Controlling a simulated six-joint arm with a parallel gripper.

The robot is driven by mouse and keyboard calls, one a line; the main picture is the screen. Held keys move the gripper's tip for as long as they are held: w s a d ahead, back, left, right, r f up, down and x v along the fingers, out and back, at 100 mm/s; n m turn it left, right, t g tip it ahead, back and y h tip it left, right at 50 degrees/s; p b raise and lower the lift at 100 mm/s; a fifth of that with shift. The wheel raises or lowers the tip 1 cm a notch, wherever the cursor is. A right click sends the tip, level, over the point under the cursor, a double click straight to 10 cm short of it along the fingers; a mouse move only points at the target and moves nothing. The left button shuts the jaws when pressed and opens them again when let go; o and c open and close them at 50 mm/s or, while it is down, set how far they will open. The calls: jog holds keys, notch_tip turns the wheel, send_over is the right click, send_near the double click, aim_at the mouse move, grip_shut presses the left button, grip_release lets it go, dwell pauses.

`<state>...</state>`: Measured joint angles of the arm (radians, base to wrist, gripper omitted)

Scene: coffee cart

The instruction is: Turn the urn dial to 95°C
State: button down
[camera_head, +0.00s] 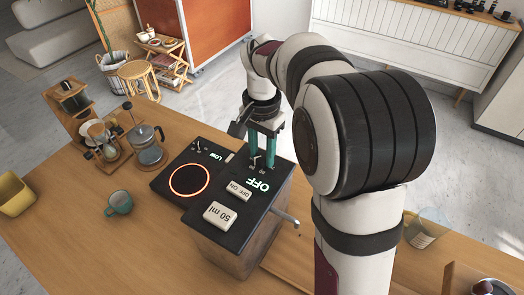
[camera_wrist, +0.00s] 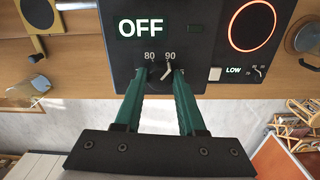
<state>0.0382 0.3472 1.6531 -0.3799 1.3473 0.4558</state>
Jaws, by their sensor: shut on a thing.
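The urn (camera_head: 262,225) is a box with a dark top on the counter; it also shows in the wrist view (camera_wrist: 205,50). Its lit display (camera_wrist: 140,28) reads OFF. The urn dial (camera_wrist: 168,70) is a small knob just below the printed 80 and 90. Its pale pointer leans up toward the 90; a 95 mark is not visible. My gripper (camera_wrist: 161,72) is shut on the dial, with one green fingertip on each side. The fingers partly hide the knob. In the head view my gripper (camera_head: 262,162) reaches down to the urn's far edge.
A hot plate (camera_head: 189,179) with a glowing ring and a LOW label adjoins the urn. The urn top bears an OFF/ON button (camera_head: 238,190) and a 50 ml button (camera_head: 220,214). A French press (camera_head: 147,148), teal mug (camera_head: 119,203) and yellow container (camera_head: 14,195) stand left.

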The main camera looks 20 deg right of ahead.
aim_at(262, 156)
jog(key=m, duration=0.5)
jog(key=shift+m, duration=2.5)
jog(key=c, duration=0.5)
grip_release()
notch_tip(262, 156, up, 16)
